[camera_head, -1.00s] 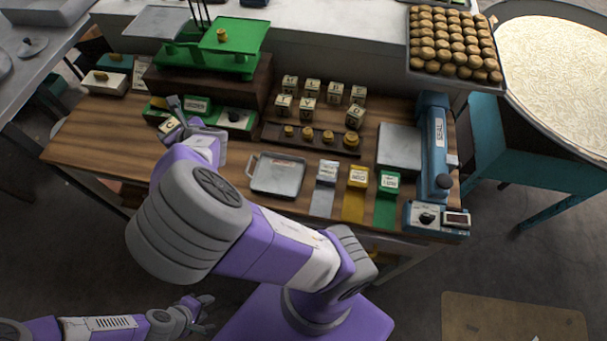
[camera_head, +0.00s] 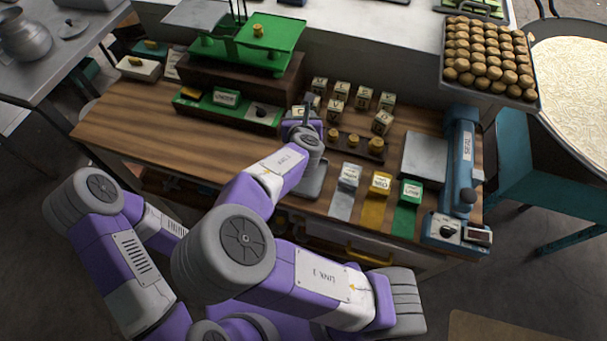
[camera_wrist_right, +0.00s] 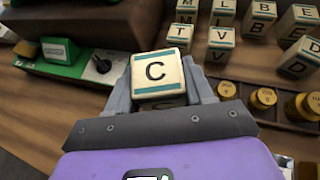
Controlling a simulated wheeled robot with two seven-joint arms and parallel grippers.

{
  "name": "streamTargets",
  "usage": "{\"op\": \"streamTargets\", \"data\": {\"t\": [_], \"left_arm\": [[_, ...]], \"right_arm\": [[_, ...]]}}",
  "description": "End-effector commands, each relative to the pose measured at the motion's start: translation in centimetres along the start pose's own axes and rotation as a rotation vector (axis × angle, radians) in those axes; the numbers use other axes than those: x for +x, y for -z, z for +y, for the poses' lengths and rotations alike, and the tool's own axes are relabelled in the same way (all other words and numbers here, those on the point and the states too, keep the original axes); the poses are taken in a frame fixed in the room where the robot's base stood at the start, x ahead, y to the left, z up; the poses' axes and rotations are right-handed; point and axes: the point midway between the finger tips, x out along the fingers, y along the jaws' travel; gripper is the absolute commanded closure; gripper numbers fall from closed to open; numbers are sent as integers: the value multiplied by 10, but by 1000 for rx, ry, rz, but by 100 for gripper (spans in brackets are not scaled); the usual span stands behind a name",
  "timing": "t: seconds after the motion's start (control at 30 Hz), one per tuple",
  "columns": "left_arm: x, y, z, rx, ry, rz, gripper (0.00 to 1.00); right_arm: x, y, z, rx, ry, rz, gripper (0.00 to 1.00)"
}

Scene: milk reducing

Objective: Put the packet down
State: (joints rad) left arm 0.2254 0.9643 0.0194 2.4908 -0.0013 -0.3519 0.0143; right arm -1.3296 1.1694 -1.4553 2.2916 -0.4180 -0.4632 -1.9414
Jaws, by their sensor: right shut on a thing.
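A cream packet (camera_wrist_right: 158,75) with a black letter C and teal bands sits between the fingers of my right gripper (camera_wrist_right: 172,88) in the right wrist view. The gripper is shut on it. In the head view, the packet (camera_head: 299,111) shows only in part at the right gripper (camera_head: 301,117), over the wooden bench (camera_head: 150,128) just left of the brass weights. I cannot tell whether it touches anything below. A small metal tray (camera_head: 314,179) lies mostly hidden under my right arm. My left arm shows at the left, but its gripper is out of sight.
Lettered packets (camera_head: 336,104) stand in rows behind the brass weights (camera_head: 353,142). Packets stand on grey, yellow (camera_head: 380,183) and green strips. A blue sealing machine (camera_head: 460,165) is at the right. A green box (camera_head: 227,104) is at the left; bench before it is bare.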

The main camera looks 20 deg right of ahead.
Motion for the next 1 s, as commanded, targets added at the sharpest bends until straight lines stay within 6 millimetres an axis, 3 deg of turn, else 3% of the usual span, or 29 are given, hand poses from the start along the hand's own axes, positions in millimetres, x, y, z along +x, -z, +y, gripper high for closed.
{"op": "streamTargets", "data": {"t": [0.3,0.7,0.87,1.0], "left_arm": [[7,0,-2,1,0,0,22],[12,1,-4,1,0,0,22],[14,1,-5,1,0,0,22],[23,1,-8,1,0,0,22]], "right_arm": [[-32,26,7,161,292,-1,85],[-85,37,8,333,596,2,85],[-93,40,7,355,645,0,85],[-83,62,6,354,657,-2,85]]}}
